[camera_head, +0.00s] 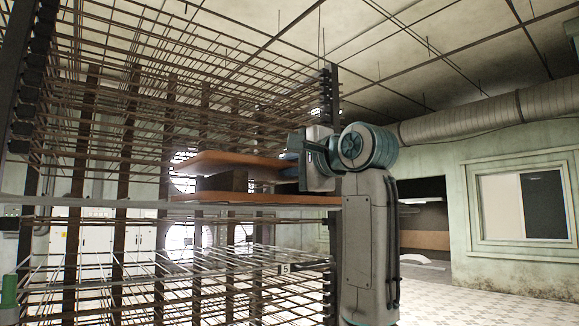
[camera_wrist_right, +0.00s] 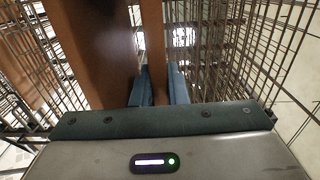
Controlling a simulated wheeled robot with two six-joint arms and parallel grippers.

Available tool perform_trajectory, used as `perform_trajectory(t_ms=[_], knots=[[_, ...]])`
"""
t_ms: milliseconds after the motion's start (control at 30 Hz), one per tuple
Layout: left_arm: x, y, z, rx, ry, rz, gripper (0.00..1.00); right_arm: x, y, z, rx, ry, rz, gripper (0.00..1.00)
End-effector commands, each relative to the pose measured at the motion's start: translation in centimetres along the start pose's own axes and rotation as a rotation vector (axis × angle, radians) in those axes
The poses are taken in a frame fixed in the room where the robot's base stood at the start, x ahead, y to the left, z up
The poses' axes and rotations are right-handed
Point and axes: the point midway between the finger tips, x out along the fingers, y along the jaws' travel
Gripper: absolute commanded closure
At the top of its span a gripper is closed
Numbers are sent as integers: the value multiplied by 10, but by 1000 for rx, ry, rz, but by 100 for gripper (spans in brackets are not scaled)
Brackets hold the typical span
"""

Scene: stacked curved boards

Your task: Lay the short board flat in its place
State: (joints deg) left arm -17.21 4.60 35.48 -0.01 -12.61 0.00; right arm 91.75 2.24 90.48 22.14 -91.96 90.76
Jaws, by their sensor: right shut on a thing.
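In the head view a short orange-brown board (camera_head: 225,161) lies above a longer board (camera_head: 255,199), with a dark block (camera_head: 225,181) in the gap between them. My right gripper (camera_head: 287,166) reaches in from the right and is shut on the upper board's right end. In the right wrist view the board (camera_wrist_right: 152,35) stands between the two blue fingers (camera_wrist_right: 160,88), and a wider brown board face (camera_wrist_right: 98,50) is close on the left. The upper board looks slightly tilted. Its contact with the block is hard to tell. My left gripper is out of view.
A tall rack of thin metal rods (camera_head: 130,120) with dark uprights surrounds the boards on the left and behind. A small tag marked 5 (camera_head: 286,268) hangs lower on the rack. Open tiled floor (camera_head: 460,305) lies to the right.

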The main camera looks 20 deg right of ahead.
Motion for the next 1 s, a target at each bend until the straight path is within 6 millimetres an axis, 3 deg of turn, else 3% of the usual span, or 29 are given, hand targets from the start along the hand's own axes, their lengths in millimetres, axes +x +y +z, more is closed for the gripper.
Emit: perform_trajectory(t_ms=[733,767,833,1000], knots=[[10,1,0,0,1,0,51,-1,10,0,-1,0,-4,100],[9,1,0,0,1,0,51,-1,10,0,-1,0,-4,81],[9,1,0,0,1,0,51,-1,10,0,-1,0,-3,68],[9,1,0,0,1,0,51,0,10,0,0,0,-2,68]])
